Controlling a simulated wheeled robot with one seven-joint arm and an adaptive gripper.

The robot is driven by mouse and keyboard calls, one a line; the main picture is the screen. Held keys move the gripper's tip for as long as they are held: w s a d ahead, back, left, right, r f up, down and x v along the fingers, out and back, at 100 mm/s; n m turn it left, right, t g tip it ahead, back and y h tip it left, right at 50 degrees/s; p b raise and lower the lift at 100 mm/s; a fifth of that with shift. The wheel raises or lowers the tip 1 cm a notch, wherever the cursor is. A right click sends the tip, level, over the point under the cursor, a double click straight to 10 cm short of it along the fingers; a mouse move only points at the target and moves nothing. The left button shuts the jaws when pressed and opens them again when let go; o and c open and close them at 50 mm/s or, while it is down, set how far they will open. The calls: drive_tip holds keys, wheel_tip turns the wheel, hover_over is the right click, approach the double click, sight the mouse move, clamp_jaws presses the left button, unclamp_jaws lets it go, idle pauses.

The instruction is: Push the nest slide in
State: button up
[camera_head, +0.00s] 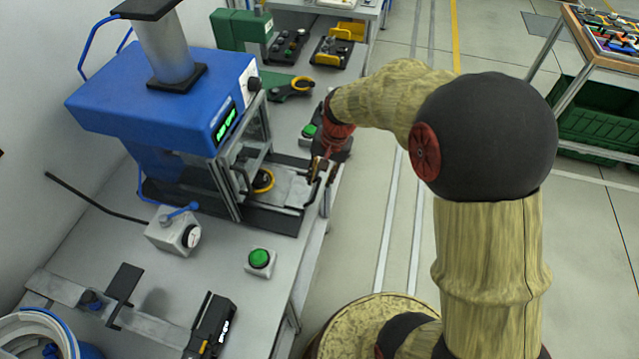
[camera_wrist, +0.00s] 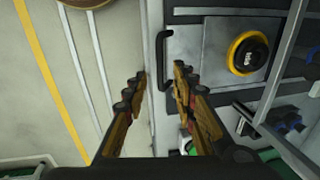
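The nest slide (camera_wrist: 215,40) is a silver plate bearing a yellow and black ring part (camera_wrist: 247,53). In the head view the nest slide (camera_head: 291,188) lies on a dark base under the blue press (camera_head: 165,95), its front end toward the table edge. A black bar handle (camera_wrist: 162,62) stands at the slide's front end. My gripper (camera_wrist: 160,76) is open, with the handle between its fingertips in the wrist view; I cannot tell whether they touch it. In the head view my gripper (camera_head: 320,170) is at the slide's front end, its fingers small and partly hidden.
A green button box (camera_head: 260,260) and a grey box with a dial (camera_head: 175,232) stand before the press. Clear guard panels flank the slide. Tools and a green machine (camera_head: 240,32) stand farther back.

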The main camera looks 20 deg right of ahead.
sight(317, 187)
drive_tip(key=shift+w+a+f+b, duration=0.1)
drive_tip(key=shift+a+f+b, duration=0.1)
drive_tip(key=shift+f, duration=0.7)
drive_tip(key=shift+w+a+f+b, duration=0.1)
drive_tip(key=shift+f+b, duration=0.05)
drive_tip(key=shift+f, duration=0.7)
drive_tip(key=shift+c, duration=0.4)
clamp_jaws()
